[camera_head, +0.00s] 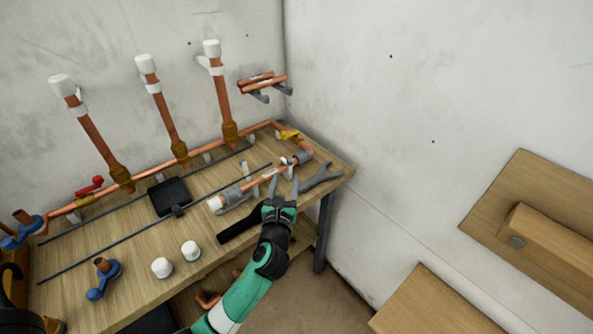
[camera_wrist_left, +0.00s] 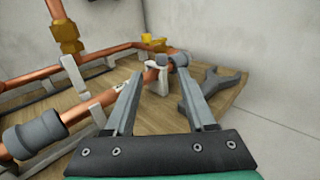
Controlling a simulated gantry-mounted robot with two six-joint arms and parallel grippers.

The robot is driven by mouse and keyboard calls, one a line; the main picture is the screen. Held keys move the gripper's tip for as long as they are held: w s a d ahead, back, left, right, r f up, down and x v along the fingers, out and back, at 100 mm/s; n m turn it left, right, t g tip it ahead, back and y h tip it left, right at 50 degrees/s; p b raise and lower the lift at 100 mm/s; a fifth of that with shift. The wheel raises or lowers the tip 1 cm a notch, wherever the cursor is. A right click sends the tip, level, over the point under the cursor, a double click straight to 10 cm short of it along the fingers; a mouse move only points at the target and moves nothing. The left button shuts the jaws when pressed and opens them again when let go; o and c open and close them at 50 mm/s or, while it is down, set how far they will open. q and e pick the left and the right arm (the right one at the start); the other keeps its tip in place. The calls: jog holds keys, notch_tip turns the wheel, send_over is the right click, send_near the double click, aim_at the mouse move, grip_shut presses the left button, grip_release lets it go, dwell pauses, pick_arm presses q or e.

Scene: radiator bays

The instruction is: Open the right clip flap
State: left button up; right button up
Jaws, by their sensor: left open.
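The right clip (camera_wrist_left: 157,80) is a small white clip at the copper pipe (camera_wrist_left: 104,97), near its far grey coupling (camera_wrist_left: 180,58). In the head view its white part (camera_head: 284,161) shows near the pipe's right end. I cannot tell clearly how its flap stands. My left gripper (camera_head: 283,183) is open and empty in front of the pipe. In the left wrist view its two fingers (camera_wrist_left: 158,74) point at the clip, which appears between the tips. I cannot tell if they touch it. My right gripper is not in view.
A grey wrench (camera_head: 322,176) lies right of the gripper. A black tray (camera_head: 169,196), thin rods and two white caps (camera_head: 191,250) lie on the wooden bench (camera_head: 130,240). Upright copper pipes (camera_head: 163,110) stand behind. A blue-handled valve (camera_head: 103,277) lies at the front left.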

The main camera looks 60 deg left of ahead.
aim_at(290, 159)
pick_arm(q)
jog(key=shift+w+r, duration=0.1)
jog(key=shift+r, duration=0.05)
jog(key=b+x, duration=0.5)
jog(key=x, duration=0.6)
jog(key=shift+w+a, duration=0.2)
jog(key=shift+a, duration=0.05)
grip_shut()
